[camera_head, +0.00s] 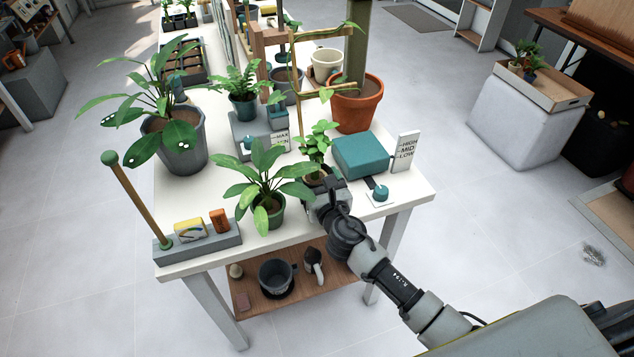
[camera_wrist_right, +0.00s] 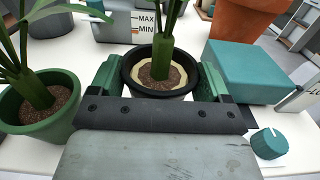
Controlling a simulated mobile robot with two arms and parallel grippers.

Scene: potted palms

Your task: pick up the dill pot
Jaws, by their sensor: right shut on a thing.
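A small dark pot (camera_wrist_right: 160,95) with brown soil, a pale inner ring and a thick green stem is between the green fingers of my right gripper (camera_wrist_right: 157,80). The fingers press on its left and right sides, and the pot is upright. In the head view my right gripper (camera_head: 322,190) is at the table's front edge. The plant (camera_head: 316,143) in this pot has small rounded leaves, not feathery ones, so I cannot tell that it is dill. The gripper hides most of the pot there. I cannot tell whether its base touches the table. My left gripper is out of view.
A green pot (camera_head: 267,214) with a broad-leaved plant stands close on the left. A teal box (camera_head: 361,156) and a teal knob (camera_head: 381,193) are close on the right. A terracotta pot (camera_head: 357,107) stands behind. A wooden shelf (camera_head: 325,290) lies below the white tabletop (camera_head: 412,185).

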